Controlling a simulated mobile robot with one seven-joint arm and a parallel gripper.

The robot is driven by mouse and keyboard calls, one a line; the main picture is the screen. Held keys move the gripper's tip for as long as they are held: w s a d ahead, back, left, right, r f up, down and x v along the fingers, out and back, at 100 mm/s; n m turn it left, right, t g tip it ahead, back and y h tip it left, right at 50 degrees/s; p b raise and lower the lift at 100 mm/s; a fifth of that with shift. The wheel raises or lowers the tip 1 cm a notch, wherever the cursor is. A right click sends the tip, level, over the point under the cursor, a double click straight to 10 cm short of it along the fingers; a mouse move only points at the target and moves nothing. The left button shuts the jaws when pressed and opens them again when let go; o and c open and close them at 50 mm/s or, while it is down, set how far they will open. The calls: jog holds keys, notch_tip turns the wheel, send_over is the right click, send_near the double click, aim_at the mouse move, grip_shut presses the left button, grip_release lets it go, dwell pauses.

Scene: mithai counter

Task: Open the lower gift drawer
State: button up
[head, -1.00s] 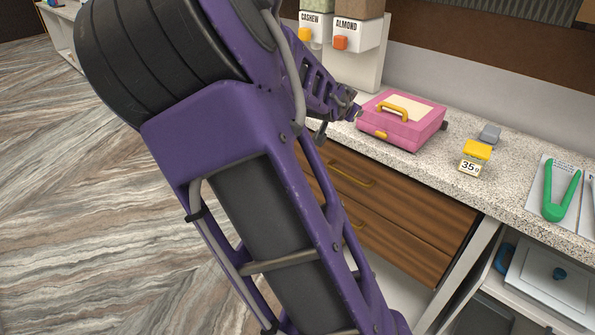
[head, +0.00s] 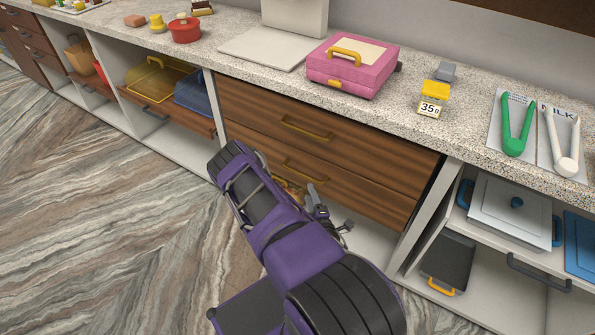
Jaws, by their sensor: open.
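The lower gift drawer (head: 370,192) has a brown wood-grain front in the counter, under the matching upper drawer (head: 370,152). Its brass handle (head: 305,170) is a horizontal bar. Both fronts look flush and closed; my arm hides the lower drawer's bottom left part. My gripper (head: 341,228) is small and partly hidden by my arm. It is open, with nothing seen in it. In the picture it lies below and right of the lower handle, near the lower drawer's bottom edge. It appears apart from the handle; its exact distance from the front is hard to tell.
The upper drawer has its own handle (head: 307,127). A pink box (head: 352,68) and a price tag (head: 430,108) stand on the speckled counter above. Open shelves flank the drawers. The floor at left is clear.

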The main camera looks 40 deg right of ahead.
aim_at(301, 173)
jog(key=shift+n, duration=0.3)
jog(key=x, duration=0.4)
jog(key=f+b+x, duration=0.1)
jog(key=x, duration=0.4)
jog(key=f+b+x, duration=0.1)
jog(key=x, duration=0.4)
jog(key=shift+f, duration=0.25)
grip_shut()
dwell(0.8)
